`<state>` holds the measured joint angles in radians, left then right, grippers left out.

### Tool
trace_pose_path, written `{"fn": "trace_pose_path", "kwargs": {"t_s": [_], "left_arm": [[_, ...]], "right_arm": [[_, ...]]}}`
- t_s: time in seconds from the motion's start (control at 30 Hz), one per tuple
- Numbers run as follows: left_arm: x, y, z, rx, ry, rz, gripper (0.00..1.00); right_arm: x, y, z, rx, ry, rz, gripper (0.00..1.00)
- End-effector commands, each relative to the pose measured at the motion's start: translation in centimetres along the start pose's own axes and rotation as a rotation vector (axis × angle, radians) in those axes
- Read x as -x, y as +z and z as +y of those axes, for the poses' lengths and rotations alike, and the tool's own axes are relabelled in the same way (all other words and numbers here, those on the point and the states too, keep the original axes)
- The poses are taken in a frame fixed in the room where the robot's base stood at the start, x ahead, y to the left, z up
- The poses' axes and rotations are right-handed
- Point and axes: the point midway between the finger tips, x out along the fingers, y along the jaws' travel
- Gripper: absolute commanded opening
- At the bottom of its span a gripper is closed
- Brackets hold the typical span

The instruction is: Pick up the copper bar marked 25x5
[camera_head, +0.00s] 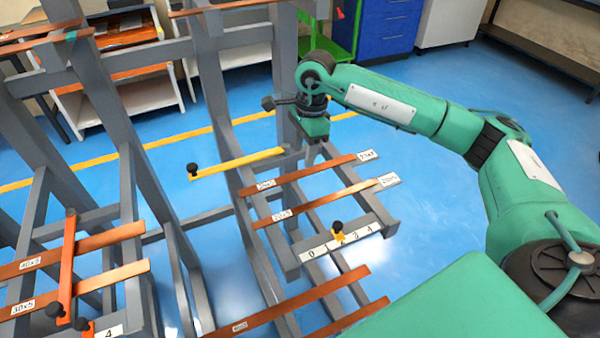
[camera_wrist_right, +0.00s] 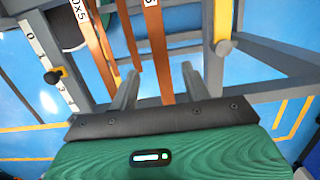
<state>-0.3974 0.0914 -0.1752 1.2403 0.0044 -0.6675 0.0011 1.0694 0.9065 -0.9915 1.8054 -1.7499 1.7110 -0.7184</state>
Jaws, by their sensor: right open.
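The copper bar marked 25x5 (camera_head: 312,173) lies across the grey rack's upper arms, with white labels near both ends. In the right wrist view this bar (camera_wrist_right: 157,50) runs between my two fingers, its label cut off by the top edge. My right gripper (camera_head: 313,158) is open above the bar near its middle, pointing down. In the wrist view its fingers (camera_wrist_right: 160,82) stand on either side of the bar. Whether they touch it cannot be told. My left gripper is not in view.
A bar marked 20x5 (camera_head: 325,201) lies parallel on the near side. A yellow arm with a black knob (camera_head: 235,164) lies beyond. A numbered scale (camera_head: 322,248) with a yellow slider sits in front. More copper bars lie lower (camera_head: 290,304) and at left (camera_head: 80,285).

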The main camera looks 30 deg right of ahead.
Motion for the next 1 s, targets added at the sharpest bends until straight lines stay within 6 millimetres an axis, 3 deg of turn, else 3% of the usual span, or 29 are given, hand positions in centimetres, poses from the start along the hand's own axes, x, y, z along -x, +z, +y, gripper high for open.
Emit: {"fn": "trace_pose_path", "kwargs": {"t_s": [0.4,0.7,0.93,1.0], "left_arm": [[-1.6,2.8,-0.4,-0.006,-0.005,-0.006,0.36],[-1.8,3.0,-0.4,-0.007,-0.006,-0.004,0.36],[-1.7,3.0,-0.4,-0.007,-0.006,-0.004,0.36],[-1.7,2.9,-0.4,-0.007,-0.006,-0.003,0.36]], "right_arm": [[-4.7,0.1,0.0,0.001,0.002,-0.001,0.48],[-5.3,0.1,-0.1,0.0,0.0,-0.001,0.48],[-5.3,0.1,-0.1,0.0,0.0,-0.001,0.03],[-5.2,0.1,-0.1,0.0,0.0,-0.001,0.0]]}}
